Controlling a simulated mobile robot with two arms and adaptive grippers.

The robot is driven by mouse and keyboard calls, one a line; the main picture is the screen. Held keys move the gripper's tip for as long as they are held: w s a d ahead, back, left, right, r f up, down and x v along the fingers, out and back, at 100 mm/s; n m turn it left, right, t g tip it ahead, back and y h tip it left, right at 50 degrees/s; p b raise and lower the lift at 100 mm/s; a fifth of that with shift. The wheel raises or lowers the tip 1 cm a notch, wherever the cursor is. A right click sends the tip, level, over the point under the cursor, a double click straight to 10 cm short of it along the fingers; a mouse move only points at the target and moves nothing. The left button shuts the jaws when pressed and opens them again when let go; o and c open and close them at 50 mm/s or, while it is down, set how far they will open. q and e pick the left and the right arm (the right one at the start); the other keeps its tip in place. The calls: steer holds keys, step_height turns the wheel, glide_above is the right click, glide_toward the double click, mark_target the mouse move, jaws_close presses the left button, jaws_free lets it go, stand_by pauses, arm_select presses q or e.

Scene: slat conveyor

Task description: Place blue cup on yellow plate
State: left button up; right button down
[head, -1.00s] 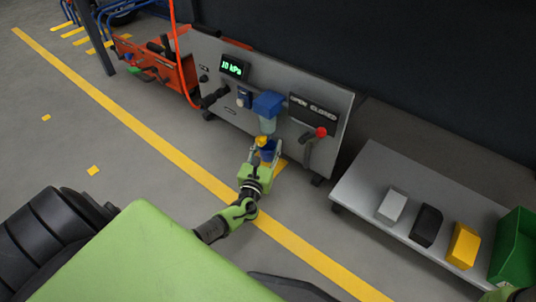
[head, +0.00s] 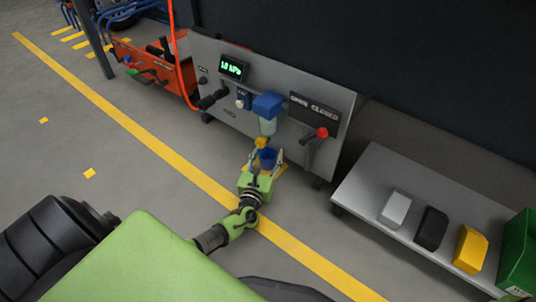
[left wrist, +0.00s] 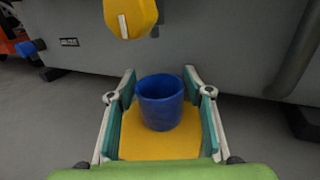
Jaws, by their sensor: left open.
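The blue cup (head: 267,159) stands upright at the foot of the grey panel. In the left wrist view the cup (left wrist: 160,103) appears to rest on the flat yellow plate (left wrist: 160,146), which shows in front of it and at its sides. In the head view only a little of the plate (head: 281,168) shows past my gripper. My left gripper (left wrist: 159,77) is open, with one finger on each side of the cup and a gap between each finger and the cup. It also shows in the head view (head: 266,161). My right gripper is not in view.
The grey panel (head: 205,60) rises close behind the cup. A yellow knob (left wrist: 130,18) and a blue-topped spout (head: 268,105) jut out above, with a red-tipped lever (head: 321,133) to the right. A low bench (head: 375,165) with blocks stands further right.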

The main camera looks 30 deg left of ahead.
arm_select(q)
steer(key=shift+s+d+r+p, duration=0.1)
steer(key=shift+s+r+p, duration=0.05)
steer(key=shift+s+p, duration=0.2)
steer(key=p+v, duration=0.4)
steer(key=v, duration=0.6)
steer(key=shift+s+d+p, duration=0.1)
steer(key=shift+s+p, duration=0.15)
steer(key=shift+p, duration=0.05)
steer(key=shift+s+d, duration=0.1)
steer(key=shift+s, duration=0.25)
